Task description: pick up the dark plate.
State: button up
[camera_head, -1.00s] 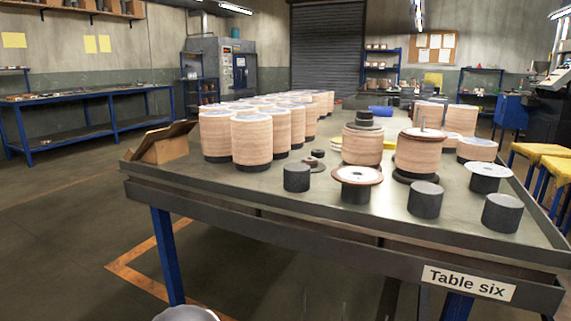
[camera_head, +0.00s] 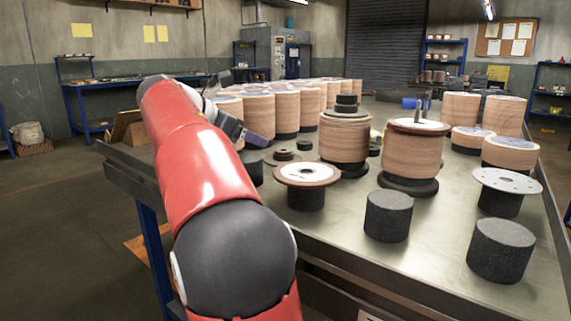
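Two low, dark round pieces lie on the table between the stacks: a flat disc with a small raised centre (camera_head: 283,156) and a smaller dark piece (camera_head: 305,145) just behind it. I cannot tell for sure which is the dark plate. Dark round plates also show under the disc stacks, such as the one (camera_head: 408,185) under the right stack. My gripper (camera_head: 248,136) is over the table's left part, left of the low discs and in front of the tall stacks. My red arm hides part of it, and its fingers are too unclear to read.
Wooden-coloured disc stacks (camera_head: 258,112) fill the table's back left. Black cylinders (camera_head: 388,215) stand at the front, and a brown-rimmed disc (camera_head: 307,174) rests on one. A pale disc (camera_head: 507,180) tops another at right. Bare tabletop (camera_head: 345,235) shows at the front.

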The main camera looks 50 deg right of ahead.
aim_at(279, 151)
jog(key=shift+g, duration=0.8)
jog(key=d, duration=0.2)
jog(key=s+d+f, duration=0.1)
jog(key=shift+s+d+f, duration=0.2)
jog(key=shift+d, duration=0.2)
jog(key=b+x, duration=0.1)
jog(key=x, duration=0.4)
jog(key=shift+s+a+f+b, duration=0.1)
jog(key=shift+a+f+b, duration=0.05)
jog(key=shift+f+b, duration=0.25)
jog(key=shift+d+f, duration=0.2)
jog(key=shift+d, duration=0.25)
